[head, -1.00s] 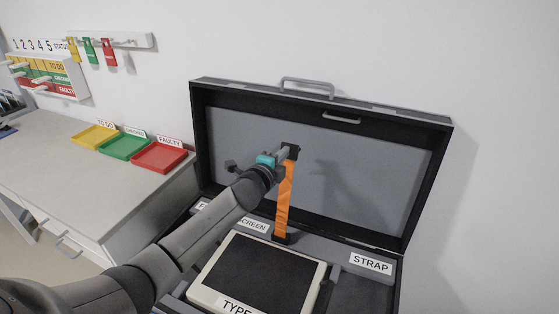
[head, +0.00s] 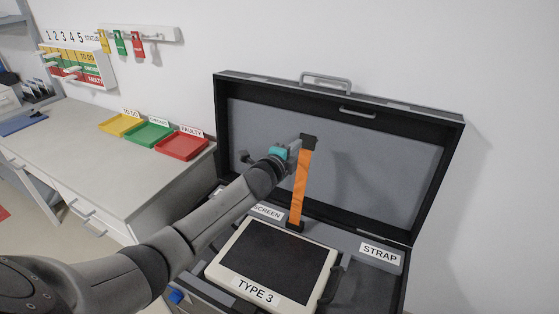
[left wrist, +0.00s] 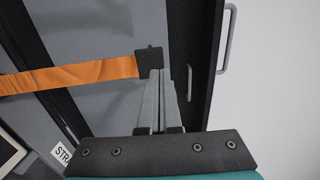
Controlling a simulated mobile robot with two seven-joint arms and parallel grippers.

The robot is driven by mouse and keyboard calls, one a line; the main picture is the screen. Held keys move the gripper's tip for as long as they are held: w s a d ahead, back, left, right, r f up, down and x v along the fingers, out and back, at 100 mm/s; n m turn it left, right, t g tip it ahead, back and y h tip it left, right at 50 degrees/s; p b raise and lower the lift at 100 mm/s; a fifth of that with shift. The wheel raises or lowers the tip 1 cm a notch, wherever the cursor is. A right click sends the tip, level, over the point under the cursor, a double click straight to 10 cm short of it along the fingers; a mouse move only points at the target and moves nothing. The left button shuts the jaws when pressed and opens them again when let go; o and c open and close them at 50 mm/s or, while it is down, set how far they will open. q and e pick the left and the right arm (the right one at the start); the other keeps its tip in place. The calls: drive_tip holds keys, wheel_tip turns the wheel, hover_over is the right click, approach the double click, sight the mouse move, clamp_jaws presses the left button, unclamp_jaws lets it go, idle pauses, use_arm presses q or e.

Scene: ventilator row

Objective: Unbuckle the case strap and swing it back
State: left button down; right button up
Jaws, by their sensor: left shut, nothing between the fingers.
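The orange strap (head: 301,188) stands up from a black mount (head: 295,226) at the back of the open case (head: 226,120), in front of the grey lid lining. Its black buckle end (head: 309,142) is at the top, free of the case's front. My left gripper (head: 294,149) is shut and empty, just left of the buckle end. In the left wrist view, the shut fingertips (left wrist: 157,76) are beside the black buckle end (left wrist: 149,61), with the strap (left wrist: 80,76) running off left. I cannot tell whether they touch. My right gripper is not in view.
A cream-framed device labelled TYPE 3 (head: 275,262) lies in the case beside a STRAP label (head: 380,253). The open lid stands near the wall. Left is a bench (head: 70,150) with yellow, green and red trays (head: 181,147).

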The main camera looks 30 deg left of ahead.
use_arm(q)
drive_tip(key=s+r+p, duration=0.1)
drive_tip(key=s+r, duration=0.1)
drive_tip(key=s, duration=0.7)
drive_tip(key=s+d+f+n+g, duration=0.4)
drive_tip(key=s+d+f+n, duration=0.1)
drive_tip(key=s, duration=0.6)
drive_tip(key=s+d+f+n+g+h, duration=0.1)
drive_tip(key=s+d+f+n+g, duration=0.35)
drive_tip(key=s, duration=0.55)
drive_tip(key=s+d+f+n+g, duration=0.4)
drive_tip(key=s+d+n+g, duration=0.15)
drive_tip(key=s, duration=0.55)
wheel_tip(320, 180, down, 26)
drive_tip(key=s+a+b, duration=0.1)
drive_tip(key=s+b, duration=0.1)
drive_tip(key=b, duration=0.1)
drive_tip(key=s+a+f+g+b, duration=0.1)
drive_tip(key=s+a+f+b, duration=0.1)
drive_tip(key=s+f, duration=1.3)
drive_tip(key=shift+a+f+b, duration=0.35)
drive_tip(key=shift+b, duration=0.15)
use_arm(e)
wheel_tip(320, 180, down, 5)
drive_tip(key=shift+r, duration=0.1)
